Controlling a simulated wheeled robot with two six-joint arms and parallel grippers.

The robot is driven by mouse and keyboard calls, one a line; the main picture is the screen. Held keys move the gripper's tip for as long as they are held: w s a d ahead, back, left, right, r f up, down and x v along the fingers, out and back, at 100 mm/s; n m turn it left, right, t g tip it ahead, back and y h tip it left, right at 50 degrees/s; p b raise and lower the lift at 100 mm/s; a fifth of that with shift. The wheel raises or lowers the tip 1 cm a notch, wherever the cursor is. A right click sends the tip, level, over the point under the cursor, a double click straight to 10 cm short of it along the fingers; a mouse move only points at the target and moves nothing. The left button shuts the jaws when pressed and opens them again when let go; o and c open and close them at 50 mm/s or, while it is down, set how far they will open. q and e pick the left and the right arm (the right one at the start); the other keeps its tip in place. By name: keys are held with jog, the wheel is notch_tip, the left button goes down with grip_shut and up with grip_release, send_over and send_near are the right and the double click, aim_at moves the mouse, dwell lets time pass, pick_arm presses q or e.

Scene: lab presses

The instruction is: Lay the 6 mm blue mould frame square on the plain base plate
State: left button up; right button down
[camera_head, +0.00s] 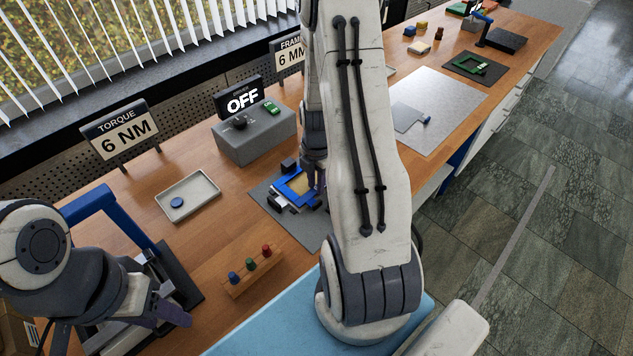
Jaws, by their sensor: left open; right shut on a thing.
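The blue mould frame (284,192) is at the dark grey mat in the middle of the bench, with a tan surface showing inside its opening. My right gripper (315,182) reaches down behind my arm and is shut at the frame's right side. Whether the frame touches what is beneath it, and how square it sits, I cannot tell. A plain grey plate (405,117) with a blue end piece lies on a shiny sheet further right; I cannot tell which plate is the plain base plate. My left gripper (172,317) is open and empty at lower left.
A tray (205,190) holds a blue disc. A wooden rack (242,279) holds coloured pegs. A blue press (115,225) stands left. The shiny sheet (455,97) is mostly clear.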

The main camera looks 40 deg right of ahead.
jog(key=shift+f, duration=0.2)
jog(key=c, duration=0.6)
grip_release()
notch_tip(320, 180, up, 11)
jog(key=b, duration=0.1)
jog(key=shift+f, duration=0.2)
